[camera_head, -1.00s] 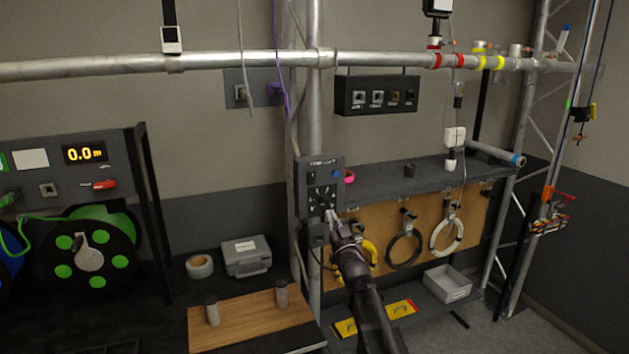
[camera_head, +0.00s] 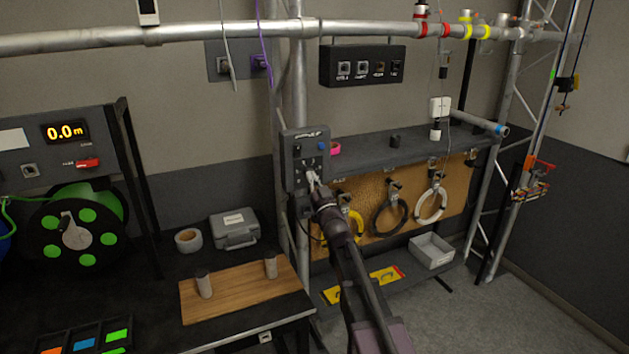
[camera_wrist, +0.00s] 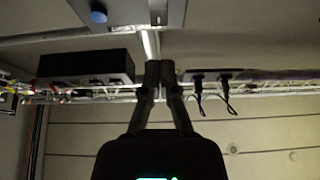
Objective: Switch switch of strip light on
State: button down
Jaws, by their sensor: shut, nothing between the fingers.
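A grey control box (camera_head: 291,158) is fixed to the upright truss post, with a blue button (camera_head: 321,146), a dark switch and a dial-like control on its face. Its label is too small to read, so I cannot tell which control belongs to the strip light. My gripper (camera_head: 313,178) is shut and empty, its tips in front of the lower face of this box and hiding part of it. I cannot tell whether they touch. In the wrist view the shut fingers (camera_wrist: 159,68) point up, below a grey panel with a blue knob (camera_wrist: 98,17).
A black socket box (camera_head: 362,67) hangs from the horizontal truss pipe (camera_head: 180,36). A shelf (camera_head: 370,150) with cable coils beneath stands right of the post. A wooden board (camera_head: 238,290) and grey case (camera_head: 233,230) lie on the bench at left.

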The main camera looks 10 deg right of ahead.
aim_at(298, 147)
jog(key=p+x, duration=0.4)
jog(key=x, duration=0.6)
jog(key=shift+w+r, duration=0.1)
jog(key=shift+w, duration=0.1)
